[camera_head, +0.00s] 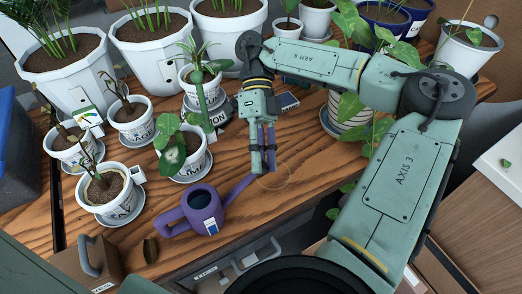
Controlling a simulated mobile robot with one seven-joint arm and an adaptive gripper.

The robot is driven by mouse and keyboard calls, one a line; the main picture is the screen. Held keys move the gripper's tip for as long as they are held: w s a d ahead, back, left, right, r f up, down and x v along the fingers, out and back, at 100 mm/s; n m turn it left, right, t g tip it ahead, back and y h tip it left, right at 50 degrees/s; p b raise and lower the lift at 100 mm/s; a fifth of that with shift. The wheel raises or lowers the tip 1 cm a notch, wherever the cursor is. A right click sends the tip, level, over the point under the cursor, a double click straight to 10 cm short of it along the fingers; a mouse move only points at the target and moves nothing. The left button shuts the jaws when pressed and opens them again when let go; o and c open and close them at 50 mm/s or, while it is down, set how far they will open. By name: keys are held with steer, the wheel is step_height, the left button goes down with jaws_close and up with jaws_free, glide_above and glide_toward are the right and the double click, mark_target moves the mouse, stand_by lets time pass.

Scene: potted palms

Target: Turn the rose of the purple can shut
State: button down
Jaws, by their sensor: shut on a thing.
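The purple can (203,214) stands upright on the wooden table near its front edge, with a handle on its left and a white label on its front. Its spout (239,187) slopes up to the right and ends at my gripper (262,168). My gripper points down and its fingers are shut on the spout's end, where the rose sits. The rose is mostly hidden by the fingers, and how far it is turned cannot be seen.
Several small potted plants on saucers stand left of the can, one with broad leaves (183,152) close behind it. Large white pots (154,55) line the back. A brown pod-like object (150,250) lies front left. Table (300,152) right of my gripper is mostly clear.

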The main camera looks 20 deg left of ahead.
steer(key=shift+m+g+p, duration=0.4)
steer(key=shift+m+g, duration=0.1)
steer(key=c, duration=1.2)
jaws_free()
steer(key=shift+c, duration=0.2)
steer(key=shift+w, duration=0.1)
steer(key=v, duration=0.7)
steer(key=shift+w, duration=0.15)
steer(key=shift+r, duration=0.1)
